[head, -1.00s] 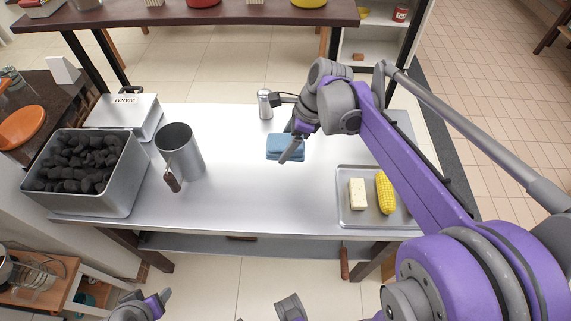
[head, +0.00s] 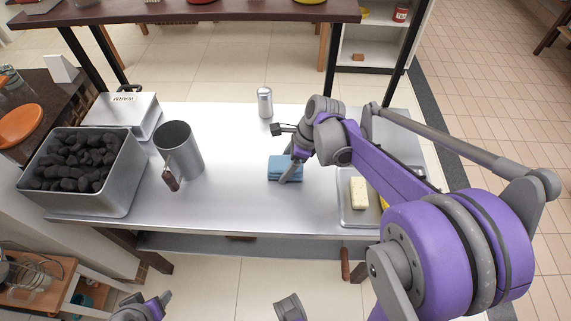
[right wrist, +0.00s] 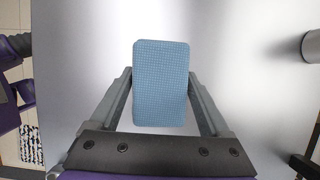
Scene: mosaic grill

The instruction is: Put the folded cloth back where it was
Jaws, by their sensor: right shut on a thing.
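The folded cloth (head: 278,172) is a small blue block of fabric over the middle of the steel table (head: 235,195). My right gripper (head: 290,173) is shut on it. In the right wrist view the cloth (right wrist: 161,85) sits between the two fingers of my right gripper (right wrist: 161,98), its long side pointing away from the palm. I cannot tell whether its underside touches the table. Only grey and purple parts of mine show at the bottom edge of the head view; no left fingertips are visible.
A silver shaker (head: 265,102) stands behind the cloth. A metal tray (head: 357,217) with a butter block (head: 359,193) and partly hidden corn is at right. A steel cup (head: 180,150) and a charcoal bin (head: 125,185) stand at left. The table between cup and cloth is clear.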

